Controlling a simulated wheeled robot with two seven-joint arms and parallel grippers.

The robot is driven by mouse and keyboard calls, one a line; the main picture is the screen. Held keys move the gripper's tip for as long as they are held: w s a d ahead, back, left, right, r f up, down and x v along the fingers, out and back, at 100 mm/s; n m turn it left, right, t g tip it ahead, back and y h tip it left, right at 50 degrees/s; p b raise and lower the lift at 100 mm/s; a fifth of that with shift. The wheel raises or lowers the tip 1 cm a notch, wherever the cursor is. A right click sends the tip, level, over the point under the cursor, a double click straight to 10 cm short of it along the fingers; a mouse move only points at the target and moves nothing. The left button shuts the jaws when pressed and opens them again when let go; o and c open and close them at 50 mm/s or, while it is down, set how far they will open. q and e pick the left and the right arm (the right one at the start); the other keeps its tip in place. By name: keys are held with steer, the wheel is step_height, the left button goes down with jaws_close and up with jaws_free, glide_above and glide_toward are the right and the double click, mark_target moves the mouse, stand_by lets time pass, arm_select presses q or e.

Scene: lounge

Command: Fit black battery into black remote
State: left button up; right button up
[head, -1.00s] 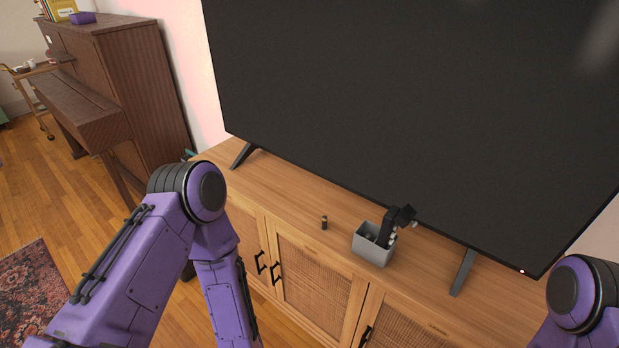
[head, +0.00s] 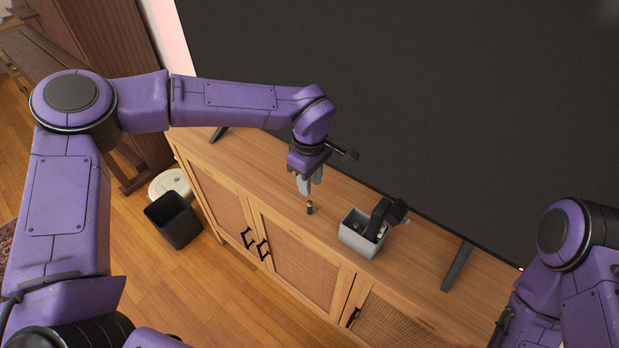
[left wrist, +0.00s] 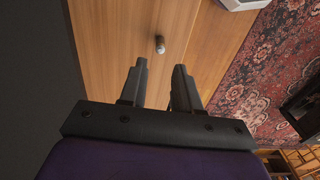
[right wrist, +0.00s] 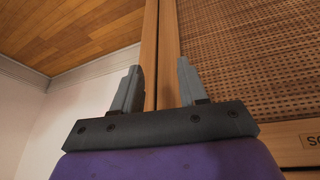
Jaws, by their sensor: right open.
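A small black battery (head: 310,208) stands upright on the wooden cabinet top, left of a grey box. In the left wrist view the battery (left wrist: 160,46) lies beyond the fingertips, between their lines. My left gripper (head: 309,189) hangs just above the battery, pointing down; its fingers (left wrist: 160,68) are apart and empty. A black object (head: 382,215), perhaps the remote, sticks up tilted from the grey box (head: 358,246); its details are too small to tell. My right gripper (right wrist: 157,75) is open and empty in its wrist view, facing a cabinet door; the head view does not show it.
A large television (head: 420,100) stands behind along the cabinet top (head: 270,170), with a stand foot (head: 457,267) right of the box. A black bin (head: 173,220) and a white round device (head: 170,184) are on the floor at left. The cabinet top around the battery is clear.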

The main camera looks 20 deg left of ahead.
mark_target(310, 202)
arm_select(q)
step_height(310, 202, down, 4)
steer(key=b, duration=0.3)
steer(key=shift+r, duration=0.2)
steer(key=shift+f, duration=1.8)
jaws_close()
steer(key=shift+r, duration=0.15)
steer(key=shift+r+p, duration=2.4)
steer(key=shift+p, duration=0.25)
